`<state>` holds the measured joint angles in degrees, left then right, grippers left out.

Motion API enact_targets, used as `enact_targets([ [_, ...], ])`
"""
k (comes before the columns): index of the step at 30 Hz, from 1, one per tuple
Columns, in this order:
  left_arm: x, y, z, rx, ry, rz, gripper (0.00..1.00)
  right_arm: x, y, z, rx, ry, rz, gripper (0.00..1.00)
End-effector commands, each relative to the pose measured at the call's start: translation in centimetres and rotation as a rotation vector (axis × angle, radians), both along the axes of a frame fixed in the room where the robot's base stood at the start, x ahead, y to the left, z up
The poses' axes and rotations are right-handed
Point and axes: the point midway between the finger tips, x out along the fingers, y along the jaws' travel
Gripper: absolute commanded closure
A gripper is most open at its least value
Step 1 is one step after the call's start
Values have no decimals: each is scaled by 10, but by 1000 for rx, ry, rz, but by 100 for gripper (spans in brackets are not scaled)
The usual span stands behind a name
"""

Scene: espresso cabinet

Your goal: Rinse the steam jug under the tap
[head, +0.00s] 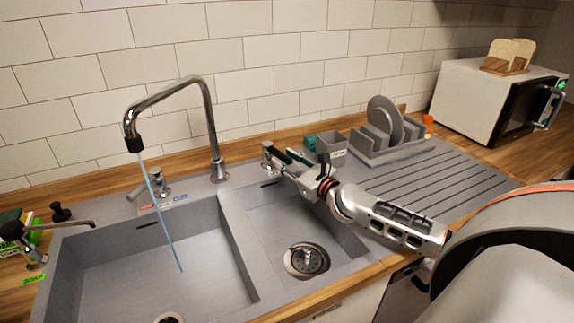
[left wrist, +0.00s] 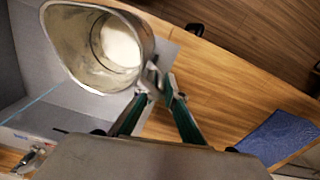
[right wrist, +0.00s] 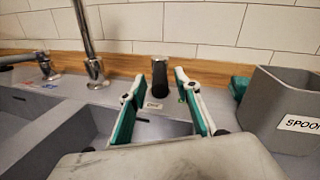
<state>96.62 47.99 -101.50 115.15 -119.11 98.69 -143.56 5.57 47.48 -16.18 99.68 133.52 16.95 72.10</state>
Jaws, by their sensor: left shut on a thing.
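The metal steam jug (left wrist: 70,45) fills the upper left of the left wrist view, its mouth facing the camera and a whitish patch inside. My left gripper (left wrist: 160,88) is shut on it at its side; neither shows in the head view. The tap (head: 205,110) arches over the left basin, and a thin blue water stream (head: 160,200) runs from its spout. The stream also shows in the left wrist view (left wrist: 40,94), apart from the jug. My right gripper (head: 284,160) is open behind the right basin, with a dark upright knob (right wrist: 159,76) beyond its fingers.
The sink has a left basin (head: 110,250) and a right basin (head: 265,225). A grey holder (head: 332,148), dish rack (head: 385,145) and ribbed drainboard (head: 450,180) lie right. A soap dispenser (head: 30,245) stands left.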

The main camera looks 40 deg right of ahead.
Motion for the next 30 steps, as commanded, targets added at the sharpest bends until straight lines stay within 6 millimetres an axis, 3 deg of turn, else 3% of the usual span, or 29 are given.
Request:
enact_targets([
  [5,0,0,0,0,0,0,100,-15,-1,-2,-1,3,0,68],
  [21,0,0,0,0,0,0,100,-88,-5,-2,1,3,-1,68],
  [30,0,0,0,0,0,0,100,-114,-7,-1,0,2,1,68],
])
